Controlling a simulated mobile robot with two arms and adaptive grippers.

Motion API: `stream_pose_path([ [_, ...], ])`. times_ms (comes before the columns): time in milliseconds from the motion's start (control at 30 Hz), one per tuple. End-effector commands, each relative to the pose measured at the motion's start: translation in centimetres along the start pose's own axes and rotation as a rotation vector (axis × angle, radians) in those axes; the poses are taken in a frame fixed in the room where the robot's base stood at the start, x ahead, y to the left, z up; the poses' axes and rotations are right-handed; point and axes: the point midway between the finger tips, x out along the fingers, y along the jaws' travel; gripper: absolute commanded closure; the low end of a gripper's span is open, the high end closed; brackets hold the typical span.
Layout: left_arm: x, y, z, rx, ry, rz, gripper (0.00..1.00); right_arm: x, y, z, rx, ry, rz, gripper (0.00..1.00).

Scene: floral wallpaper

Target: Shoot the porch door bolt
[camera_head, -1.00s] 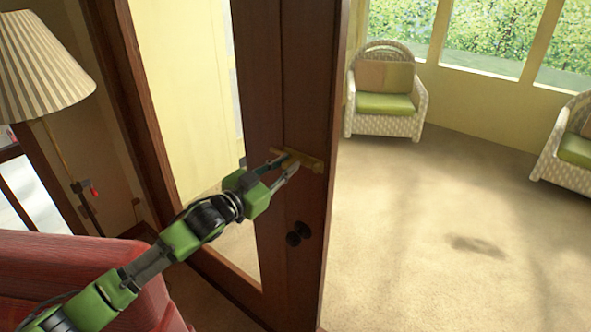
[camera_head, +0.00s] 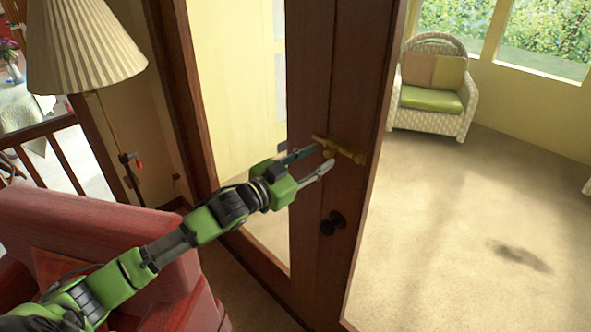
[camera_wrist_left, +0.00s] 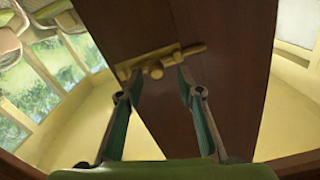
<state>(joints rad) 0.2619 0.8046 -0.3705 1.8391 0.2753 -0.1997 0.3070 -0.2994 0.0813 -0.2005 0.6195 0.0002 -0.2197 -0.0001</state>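The porch door (camera_head: 345,90) is dark brown wood and stands open, its free edge toward the sunlit room. A brass bolt (camera_head: 350,154) lies across it above a dark round knob (camera_head: 332,223). My left gripper (camera_head: 324,157) is at the bolt with its fingers apart. Whether either finger touches the handle I cannot tell. My right gripper is in neither view.
A red armchair (camera_head: 120,235) stands below my left arm, with a pleated lamp (camera_head: 85,45) behind it. A white wicker chair (camera_head: 434,90) with a green cushion stands beyond the door.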

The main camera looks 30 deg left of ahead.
Motion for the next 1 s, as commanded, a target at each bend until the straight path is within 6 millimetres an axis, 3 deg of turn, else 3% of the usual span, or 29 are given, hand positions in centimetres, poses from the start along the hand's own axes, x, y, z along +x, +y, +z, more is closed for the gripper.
stream_pose_path([
  [200,-3.9,0.0,0.2,0.000,-0.005,0.002,0.66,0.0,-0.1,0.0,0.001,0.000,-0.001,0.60],
  [500,-7.5,-0.2,0.2,0.000,-0.003,-0.001,0.66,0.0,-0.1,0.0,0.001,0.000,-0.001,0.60],
  [1000,-8.6,-0.2,0.1,0.000,-0.001,-0.002,0.66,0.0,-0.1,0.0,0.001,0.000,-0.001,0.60],
])
